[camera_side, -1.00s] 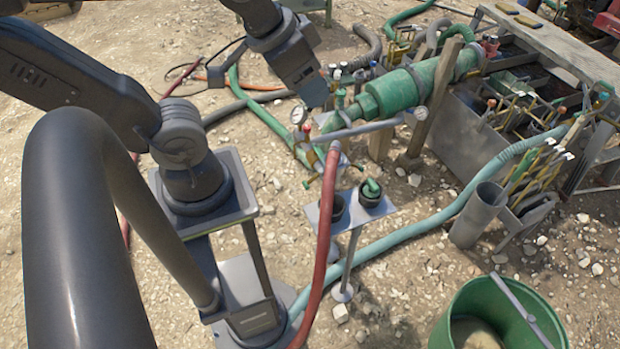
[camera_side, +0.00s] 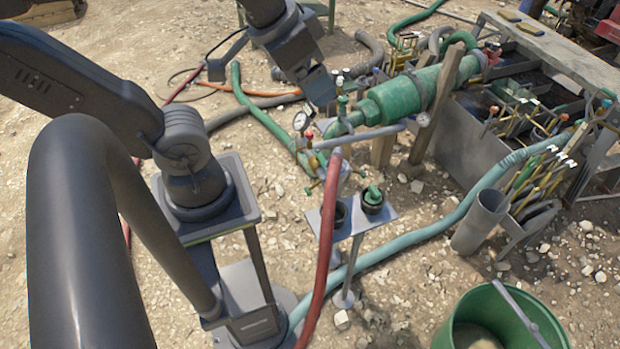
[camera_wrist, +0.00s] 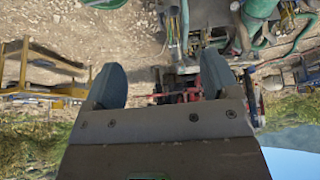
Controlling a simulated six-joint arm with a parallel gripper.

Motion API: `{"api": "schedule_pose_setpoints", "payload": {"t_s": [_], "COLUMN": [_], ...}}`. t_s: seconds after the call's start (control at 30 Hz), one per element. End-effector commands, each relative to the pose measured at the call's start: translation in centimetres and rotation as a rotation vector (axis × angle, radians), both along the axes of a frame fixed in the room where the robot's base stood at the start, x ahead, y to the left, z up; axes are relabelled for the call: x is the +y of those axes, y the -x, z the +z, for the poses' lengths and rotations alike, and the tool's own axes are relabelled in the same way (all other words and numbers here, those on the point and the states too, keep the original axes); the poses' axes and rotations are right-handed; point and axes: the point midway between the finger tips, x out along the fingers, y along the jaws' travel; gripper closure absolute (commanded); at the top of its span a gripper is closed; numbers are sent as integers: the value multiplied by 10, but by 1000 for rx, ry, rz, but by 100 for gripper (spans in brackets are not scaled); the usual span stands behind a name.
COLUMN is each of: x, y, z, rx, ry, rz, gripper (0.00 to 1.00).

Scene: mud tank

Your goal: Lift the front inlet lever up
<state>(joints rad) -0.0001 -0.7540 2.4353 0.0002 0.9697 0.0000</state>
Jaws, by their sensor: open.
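The green cylinder (camera_side: 410,93) lies on wooden posts in the side view. At its left end are a round gauge (camera_side: 301,121), a red-topped valve (camera_side: 309,136) and a small green valve (camera_side: 342,100) with a pale top. Brass handles (camera_side: 312,187) show lower down. I cannot tell which of these is the front inlet lever. My gripper (camera_side: 320,92) is above and behind the gauge, close to the cylinder's left end in the picture; its depth is unclear. In the wrist view, my gripper (camera_wrist: 160,86) has its two blue-grey fingers wide apart with nothing between them.
A red hose (camera_side: 325,240) rises in front of the valves. A small stand (camera_side: 383,217) holds two black cups. A metal tank (camera_side: 462,135) with several valves stands right. A green bucket (camera_side: 445,335) is at front right.

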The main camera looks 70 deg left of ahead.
Motion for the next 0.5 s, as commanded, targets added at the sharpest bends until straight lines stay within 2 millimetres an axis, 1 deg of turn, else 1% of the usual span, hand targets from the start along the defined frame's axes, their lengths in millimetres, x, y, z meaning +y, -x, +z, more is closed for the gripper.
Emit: {"api": "schedule_pose_setpoints", "payload": {"t_s": [0.03,0.1,0.2,0.27,0.37,0.5], "x": [0,0,20,33,58,100], "y": [-1,-1,-20,-30,-48,-70], "z": [14,35,36,39,43,45], "rx": [-7,-8,63,100,166,264], "ry": [0,0,-33,-49,-69,-79], "rz": [0,0,19,24,30,32], "gripper": [14,8,0,0,0,0]}}
